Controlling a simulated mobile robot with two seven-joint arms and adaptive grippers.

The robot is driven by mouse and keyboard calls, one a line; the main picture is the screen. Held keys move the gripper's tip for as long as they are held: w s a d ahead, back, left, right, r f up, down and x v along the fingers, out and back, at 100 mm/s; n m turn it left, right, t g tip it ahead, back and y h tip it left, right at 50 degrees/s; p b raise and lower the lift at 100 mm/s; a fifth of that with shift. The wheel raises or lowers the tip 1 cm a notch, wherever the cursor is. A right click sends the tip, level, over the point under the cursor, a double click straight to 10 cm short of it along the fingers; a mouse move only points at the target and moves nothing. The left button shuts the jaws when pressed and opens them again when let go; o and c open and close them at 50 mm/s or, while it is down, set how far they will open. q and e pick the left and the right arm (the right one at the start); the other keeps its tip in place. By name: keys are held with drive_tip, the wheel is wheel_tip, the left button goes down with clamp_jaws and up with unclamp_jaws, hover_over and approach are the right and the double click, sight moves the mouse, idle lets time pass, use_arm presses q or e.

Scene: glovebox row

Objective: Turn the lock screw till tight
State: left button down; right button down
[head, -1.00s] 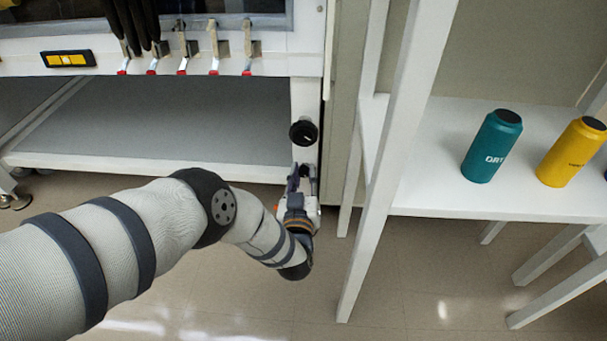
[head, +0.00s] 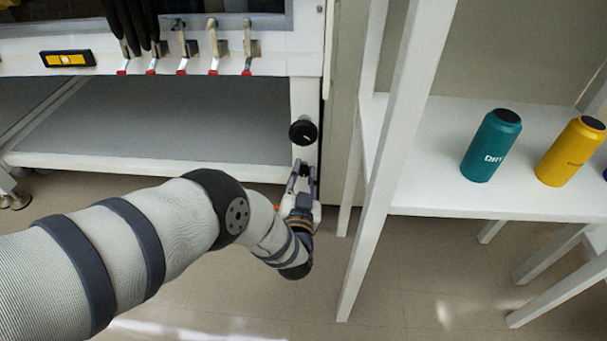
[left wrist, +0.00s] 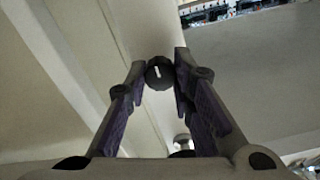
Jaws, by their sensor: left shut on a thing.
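The lock screw, a small dark round knob with a white mark (left wrist: 158,73), shows between the fingertips in the left wrist view. My left gripper (left wrist: 158,66) is shut on it, with a finger on each side. In the head view my left gripper (head: 302,170) is at the white post (head: 305,100) on the right end of the glovebox frame, and it hides the screw there. A larger black round knob (head: 303,131) is on the same post just above the fingers, apart from them. My right gripper is not in view.
A white rack upright (head: 392,150) stands close to the right of my gripper. Its shelf (head: 435,190) holds a teal bottle (head: 491,147) and a yellow bottle (head: 571,152). Several red-tipped levers (head: 214,50) line the glovebox front.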

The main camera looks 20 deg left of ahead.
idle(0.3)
use_arm(q)
drive_tip(key=c, duration=1.4)
unclamp_jaws()
drive_tip(key=shift+s, duration=0.15)
drive_tip(key=v, duration=1.2)
